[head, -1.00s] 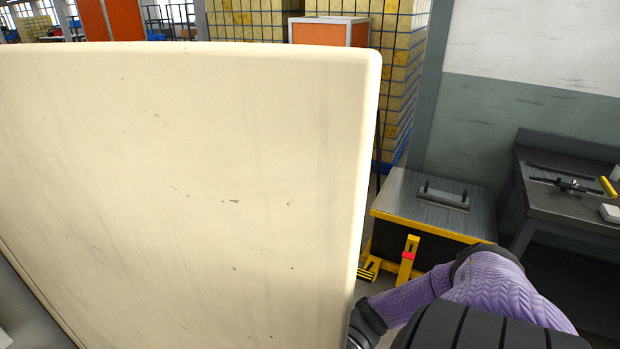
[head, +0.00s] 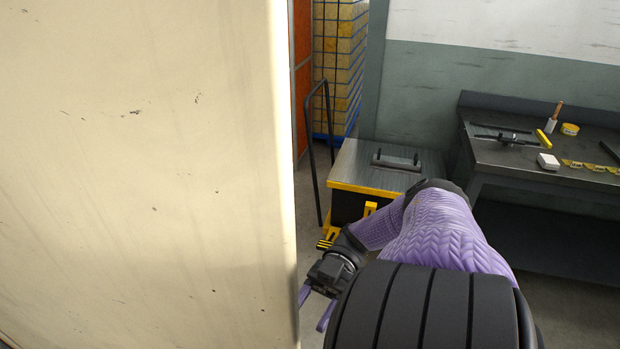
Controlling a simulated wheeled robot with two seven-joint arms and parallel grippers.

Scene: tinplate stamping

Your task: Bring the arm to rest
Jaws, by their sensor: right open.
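My right arm, with a purple sleeve and black joints, reaches in from the lower right. Its gripper (head: 315,308) is open, with purple fingers pointing down beside the edge of a large cream panel (head: 150,170). I see nothing between the fingers. Whether a finger touches the panel edge I cannot tell. My left gripper and left arm are not in view.
The cream panel fills the left of the view. A grey workbench (head: 500,155) with tools is at right. Wire cages with yellow goods (head: 338,60) stand behind.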

